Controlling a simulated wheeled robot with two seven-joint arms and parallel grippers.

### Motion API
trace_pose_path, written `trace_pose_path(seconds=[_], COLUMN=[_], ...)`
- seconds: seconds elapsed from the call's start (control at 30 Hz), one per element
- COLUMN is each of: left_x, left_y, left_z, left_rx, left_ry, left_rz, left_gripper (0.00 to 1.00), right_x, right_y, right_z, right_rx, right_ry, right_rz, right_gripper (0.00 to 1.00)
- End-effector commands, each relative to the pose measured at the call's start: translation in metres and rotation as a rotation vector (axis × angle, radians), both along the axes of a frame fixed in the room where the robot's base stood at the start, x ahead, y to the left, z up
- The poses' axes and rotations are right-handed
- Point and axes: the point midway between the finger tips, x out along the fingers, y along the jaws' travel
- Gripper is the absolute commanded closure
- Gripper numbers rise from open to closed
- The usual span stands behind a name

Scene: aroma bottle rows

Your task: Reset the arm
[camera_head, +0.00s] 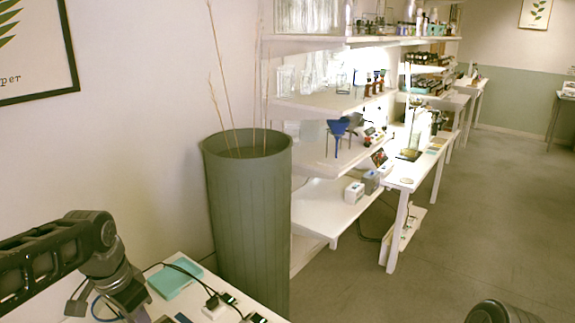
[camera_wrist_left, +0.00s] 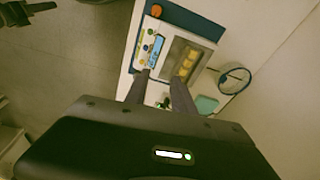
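My left arm comes in from the left in the head view, over the near corner of a white table; its fingertips are below the frame there. In the left wrist view my left gripper (camera_wrist_left: 160,78) has its two fingers apart with nothing held between them. The fingers are above a white and blue device (camera_wrist_left: 152,48) with buttons and a window showing yellow pieces. A dark shape at the top left corner of the wrist view may be part of my right arm; its fingers cannot be made out. A dark rounded part of mine shows at the bottom right of the head view.
A teal box (camera_head: 173,278) and small cabled devices (camera_head: 216,303) are on the white table (camera_head: 262,305). A tall green planter (camera_head: 248,220) with dry stems stands just behind it. White shelves (camera_head: 325,205) with glassware line the wall. The floor (camera_head: 455,210) at right is clear.

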Motion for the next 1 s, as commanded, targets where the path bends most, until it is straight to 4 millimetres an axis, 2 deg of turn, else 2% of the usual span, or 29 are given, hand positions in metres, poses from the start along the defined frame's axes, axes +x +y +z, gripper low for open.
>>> trace_pose_path(seconds=[0.17,0.27,0.33,0.47,0.57,0.6,0.67,0.7,0.77,0.8,0.9,1.0], left_x=[0.028,0.046,0.057,0.07,0.063,0.055,0.038,0.023,-0.003,-0.023,-0.077,-0.128], left_y=[-0.018,-0.035,-0.05,-0.089,-0.125,-0.139,-0.157,-0.168,-0.183,-0.193,-0.212,-0.227], left_z=[-0.011,-0.033,-0.055,-0.121,-0.194,-0.225,-0.268,-0.296,-0.336,-0.36,-0.412,-0.446], left_rx=[-0.053,-0.101,-0.142,-0.241,-0.327,-0.358,-0.394,-0.412,-0.431,-0.438,-0.438,-0.423], left_ry=[-0.117,-0.173,-0.206,-0.243,-0.239,-0.226,-0.205,-0.183,-0.142,-0.11,-0.018,0.089], left_rz=[0.063,0.105,0.141,0.231,0.326,0.367,0.428,0.466,0.517,0.546,0.593,0.602], left_gripper=[0.7,0.7,0.7,0.7,0.7,0.7,0.7,0.7,0.7,0.7,0.7,0.7], right_x=[-0.001,0.0,0.0,0.001,0.002,0.003,0.003,0.004,0.005,0.005,0.006,0.007], right_y=[0.0,0.001,0.001,0.002,0.002,0.002,0.003,0.003,0.003,0.003,0.003,0.004], right_z=[0.0,-0.002,-0.005,-0.015,-0.028,-0.033,-0.04,-0.046,-0.053,-0.059,-0.071,-0.079], right_rx=[0.001,0.002,0.003,0.005,0.008,0.008,0.01,0.011,0.012,0.013,0.015,0.017], right_ry=[0.0,-0.001,-0.002,-0.006,-0.01,-0.012,-0.014,-0.016,-0.018,-0.02,-0.022,-0.024], right_rz=[0.002,0.004,0.005,0.006,0.008,0.009,0.009,0.009,0.009,0.009,0.009,0.007], right_gripper=[0.64,0.64,0.64,0.64,0.64,0.64,0.64,0.64,0.64,0.64,0.64,0.64])
